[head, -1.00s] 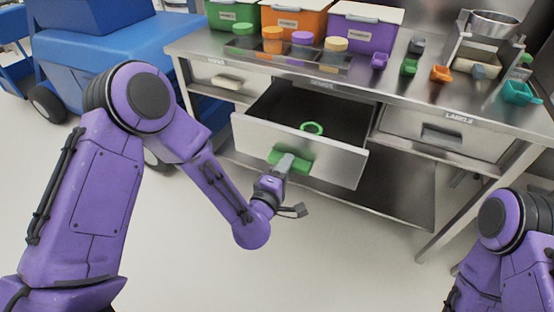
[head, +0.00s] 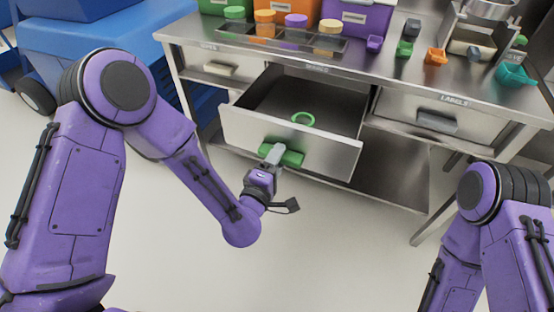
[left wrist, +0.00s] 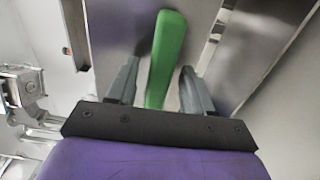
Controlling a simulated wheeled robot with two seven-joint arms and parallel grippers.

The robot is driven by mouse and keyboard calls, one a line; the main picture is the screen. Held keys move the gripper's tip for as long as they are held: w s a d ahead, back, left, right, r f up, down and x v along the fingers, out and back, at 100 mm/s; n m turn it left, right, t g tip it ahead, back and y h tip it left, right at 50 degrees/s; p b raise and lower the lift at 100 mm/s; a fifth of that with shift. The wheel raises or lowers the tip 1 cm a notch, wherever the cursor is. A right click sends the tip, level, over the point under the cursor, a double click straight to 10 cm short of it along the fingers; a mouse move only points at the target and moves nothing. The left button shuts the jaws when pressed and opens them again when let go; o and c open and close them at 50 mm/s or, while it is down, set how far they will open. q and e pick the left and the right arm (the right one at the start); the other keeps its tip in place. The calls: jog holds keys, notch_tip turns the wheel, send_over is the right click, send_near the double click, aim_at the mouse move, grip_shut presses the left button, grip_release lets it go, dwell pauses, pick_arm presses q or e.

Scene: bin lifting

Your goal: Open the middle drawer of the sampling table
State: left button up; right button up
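The sampling table's middle drawer (head: 240,122) stands pulled out, with its dark inside showing. A green ring (head: 303,118) lies in it. The drawer's green handle (head: 295,159) is on its front. In the left wrist view the green handle (left wrist: 166,60) runs between the two fingers of the left gripper (left wrist: 162,75). Part of the handle is hidden by the gripper in the head view. My right arm shows at the right edge, but its gripper is out of view.
The steel tabletop (head: 400,78) holds bins, lidded jars and small coloured scoops. A closed drawer marked LABELS (head: 480,128) is to the right. A lower shelf (head: 395,180) lies beneath. A blue cart (head: 90,45) stands at the left. The floor in front is clear.

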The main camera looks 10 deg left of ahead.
pick_arm(q)
jog(key=s+a, duration=0.2)
jog(key=s, duration=0.8)
jog(key=shift+s+p, duration=0.2)
jog(key=shift+p, duration=0.15)
